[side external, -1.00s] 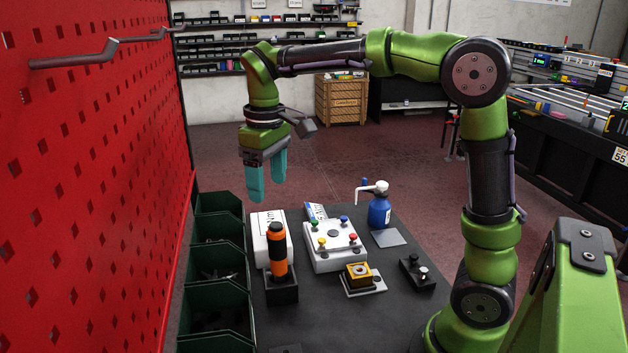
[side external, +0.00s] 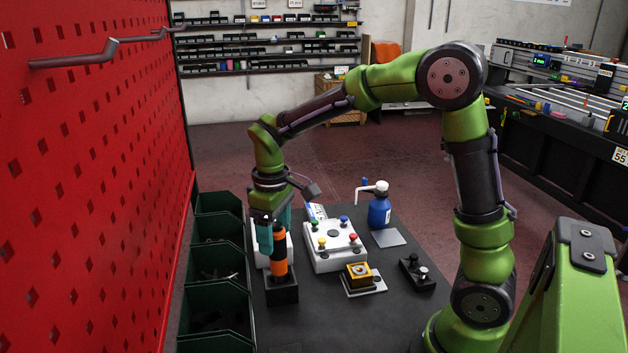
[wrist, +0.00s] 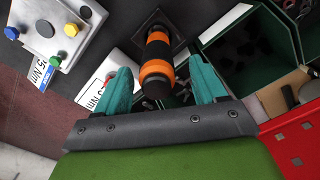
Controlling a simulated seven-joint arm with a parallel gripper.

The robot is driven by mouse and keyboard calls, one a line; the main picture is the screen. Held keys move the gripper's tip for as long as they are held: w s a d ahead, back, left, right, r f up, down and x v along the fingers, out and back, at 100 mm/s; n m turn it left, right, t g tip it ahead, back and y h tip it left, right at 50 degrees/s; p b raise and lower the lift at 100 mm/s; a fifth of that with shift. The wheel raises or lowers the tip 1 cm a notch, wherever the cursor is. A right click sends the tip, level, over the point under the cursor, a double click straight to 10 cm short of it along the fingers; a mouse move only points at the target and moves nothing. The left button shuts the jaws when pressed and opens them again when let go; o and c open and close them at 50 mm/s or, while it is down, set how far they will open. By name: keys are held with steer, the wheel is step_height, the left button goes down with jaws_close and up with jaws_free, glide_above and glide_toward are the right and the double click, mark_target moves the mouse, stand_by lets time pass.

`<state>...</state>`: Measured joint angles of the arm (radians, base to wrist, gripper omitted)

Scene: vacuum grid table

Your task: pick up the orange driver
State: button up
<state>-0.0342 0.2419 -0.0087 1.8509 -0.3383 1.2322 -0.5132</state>
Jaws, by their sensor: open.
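The orange driver (side external: 279,256) stands upright in a dark square holder (side external: 282,291) on the dark table. It has an orange body with black bands and a black top. My gripper (side external: 275,236) is at the height of the driver's upper part, fingers pointing down. In the wrist view the driver (wrist: 157,66) lies between the two teal fingers of my gripper (wrist: 163,86), with a gap on each side. The gripper is open and holds nothing. In the side view the fingers overlap the driver's top.
Green bins (side external: 218,267) line the table's left side by a red pegboard (side external: 90,170). A white block with coloured knobs (side external: 334,246), a yellow block (side external: 359,275), a small black device (side external: 416,272) and a blue bottle (side external: 379,208) stand right of the driver. A white labelled box (wrist: 115,75) is close by.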

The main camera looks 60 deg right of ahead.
mark_target(277, 245)
step_height(277, 245, down, 4)
steer(key=shift+d+f, duration=0.1)
steer(key=shift+d, duration=0.05)
steer(key=c, duration=1.2)
steer(key=r, duration=0.6)
steer(key=d+r, duration=0.1)
steer(key=r, duration=0.2)
steer(key=shift+r, duration=0.4)
steer(key=shift+c, duration=0.2)
steer(key=s+d+r+m, duration=0.1)
steer(key=s+d+m, duration=0.2)
steer(key=d, duration=0.6)
steer(key=s+d+m, duration=0.3)
steer(key=s+d, duration=0.2)
steer(key=d, duration=0.5)
steer(key=shift+r, duration=0.4)
